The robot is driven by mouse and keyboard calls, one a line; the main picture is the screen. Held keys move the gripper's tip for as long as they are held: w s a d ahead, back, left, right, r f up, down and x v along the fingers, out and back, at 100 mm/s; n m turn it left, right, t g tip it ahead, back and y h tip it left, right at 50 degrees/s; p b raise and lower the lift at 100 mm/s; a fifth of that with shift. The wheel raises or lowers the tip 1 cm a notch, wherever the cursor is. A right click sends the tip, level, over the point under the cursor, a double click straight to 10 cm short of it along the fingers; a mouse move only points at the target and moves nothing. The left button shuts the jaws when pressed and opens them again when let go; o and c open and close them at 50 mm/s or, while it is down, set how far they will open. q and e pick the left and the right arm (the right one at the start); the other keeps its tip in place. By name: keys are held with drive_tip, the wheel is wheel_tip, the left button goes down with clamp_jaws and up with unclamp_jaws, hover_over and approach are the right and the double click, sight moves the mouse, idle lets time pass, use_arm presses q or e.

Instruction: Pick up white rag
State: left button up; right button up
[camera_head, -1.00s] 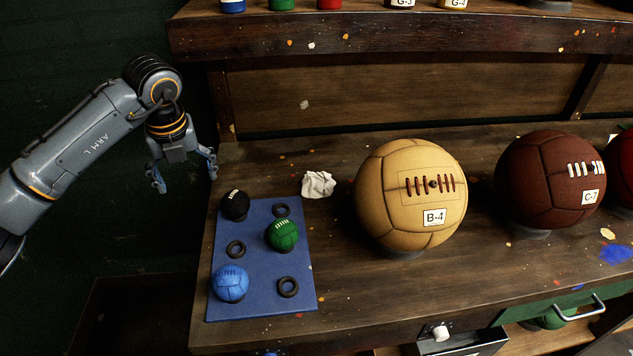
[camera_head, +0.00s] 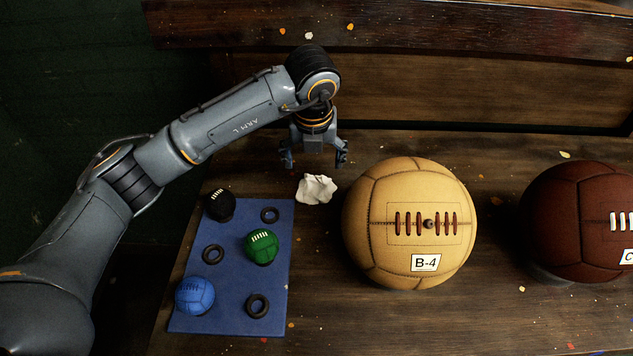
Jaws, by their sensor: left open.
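The white rag (camera_head: 316,189) lies crumpled on the wooden bench, between the blue mat and the tan ball. My left gripper (camera_head: 314,160) is above and just behind the rag in the picture, pointing down, with its two fingers spread and nothing between them. The gripper looks apart from the rag, though its exact height above the bench is hard to tell. My right gripper is not in view.
A large tan ball (camera_head: 408,223) labelled B-4 stands close right of the rag. A blue mat (camera_head: 230,310) holds a black ball (camera_head: 220,205), a green ball (camera_head: 261,247), a blue ball (camera_head: 194,295) and rings. A dark brown ball (camera_head: 580,220) stands farther right.

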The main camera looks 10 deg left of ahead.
sight(315, 177)
use_arm(q)
drive_tip(key=x, duration=0.4)
drive_tip(key=shift+w+f+p, duration=0.1)
drive_tip(key=shift+f+p, duration=0.2)
drive_tip(key=shift+f, duration=0.1)
drive_tip(key=x, duration=0.2)
drive_tip(key=shift+w+f, duration=0.15)
drive_tip(key=shift+f, duration=0.05)
drive_tip(key=shift+w+f, duration=0.1)
drive_tip(key=shift+f, duration=0.35)
drive_tip(key=c, duration=1)
drive_tip(key=shift+c, duration=1.3)
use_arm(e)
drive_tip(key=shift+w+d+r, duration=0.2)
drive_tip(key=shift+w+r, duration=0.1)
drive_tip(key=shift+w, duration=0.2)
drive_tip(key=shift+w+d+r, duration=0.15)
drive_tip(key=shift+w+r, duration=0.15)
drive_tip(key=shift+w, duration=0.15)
